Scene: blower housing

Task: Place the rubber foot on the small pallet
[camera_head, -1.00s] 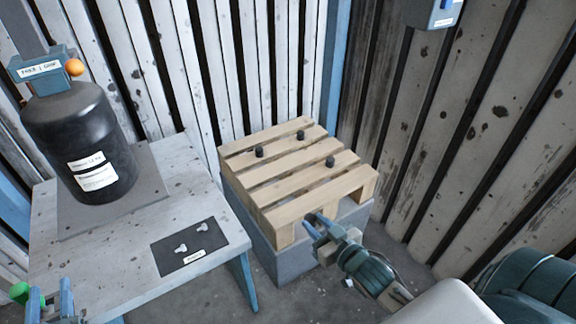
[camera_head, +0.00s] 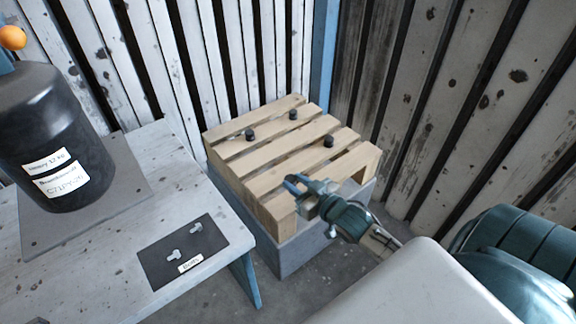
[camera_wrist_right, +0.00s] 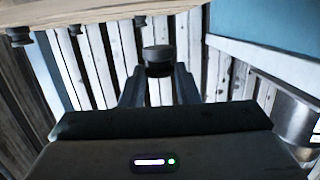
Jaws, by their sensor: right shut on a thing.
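The small wooden pallet (camera_head: 290,160) lies on a grey block, with slats on top. Three black rubber feet stand on it: one at left (camera_head: 249,134), one at the back (camera_head: 293,115), one at right (camera_head: 328,141). My right gripper (camera_head: 291,183) shows in front of the pallet's near right part. In the right wrist view it is shut on a black rubber foot (camera_wrist_right: 157,58) between its fingertips. That foot is hard to make out in the head view. The pallet (camera_wrist_right: 90,12) shows at the top of the wrist view, apart from the held foot. My left gripper is out of view.
A white table (camera_head: 100,255) at left carries a black cylinder (camera_head: 55,140) on a grey plate and a dark labelled mat (camera_head: 160,262) with two small light parts. Slatted walls close the back and right. The pallet's near slats look bare.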

